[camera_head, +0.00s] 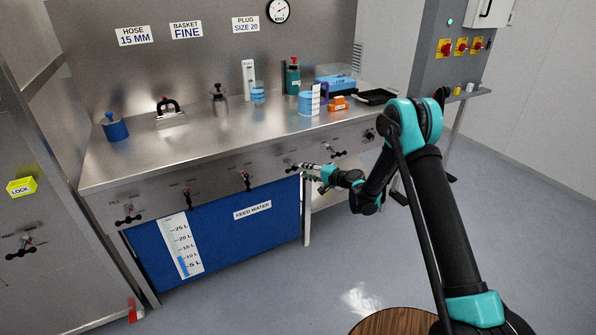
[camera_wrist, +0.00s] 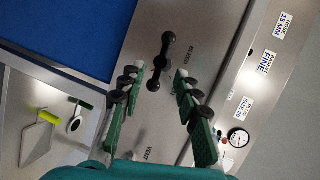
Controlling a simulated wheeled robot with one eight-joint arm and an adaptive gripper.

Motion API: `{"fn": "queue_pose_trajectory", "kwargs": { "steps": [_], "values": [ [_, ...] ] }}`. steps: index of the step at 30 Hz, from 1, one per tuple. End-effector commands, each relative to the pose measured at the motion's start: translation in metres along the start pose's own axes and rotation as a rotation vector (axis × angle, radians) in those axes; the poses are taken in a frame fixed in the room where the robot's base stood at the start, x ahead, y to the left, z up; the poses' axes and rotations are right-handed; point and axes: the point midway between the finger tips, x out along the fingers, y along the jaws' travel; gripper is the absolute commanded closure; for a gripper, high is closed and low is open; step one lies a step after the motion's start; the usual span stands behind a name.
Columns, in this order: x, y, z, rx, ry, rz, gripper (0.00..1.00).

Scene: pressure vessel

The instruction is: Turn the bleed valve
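The bleed valve (camera_wrist: 161,62) is a black bar handle with rounded ends on the steel front panel, beside the printed word BLEED. In the head view the valve (camera_head: 291,167) sits at the tip of my gripper (camera_head: 308,168). In the wrist view my gripper (camera_wrist: 159,72) is open. Its two green fingers with dark pads stand on either side of the handle, with gaps visible on both sides. The lower end of the handle lies between the fingertips in the picture. I cannot tell how deep the fingers reach around it.
Other valve handles line the panel, including the fill valve (camera_head: 128,214) at far left. The blue feed water tank (camera_head: 215,232) sits below. The steel counter (camera_head: 225,130) above holds a blue weight (camera_head: 114,126), bottles and boxes.

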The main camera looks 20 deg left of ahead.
Motion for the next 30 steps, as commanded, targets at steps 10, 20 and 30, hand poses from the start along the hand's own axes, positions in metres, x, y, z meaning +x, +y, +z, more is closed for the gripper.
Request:
{"fn": "queue_pose_trajectory", "kwargs": {
  "steps": [10, 20, 30],
  "values": [
    [-0.05, 0.001, 0.0, -0.001, 0.0, 0.001, 0.67],
    [-0.054, 0.001, 0.0, -0.001, 0.0, 0.001, 0.67],
    [-0.09, -0.017, -0.008, -0.058, 0.014, 0.073, 0.67]
  ]
}}
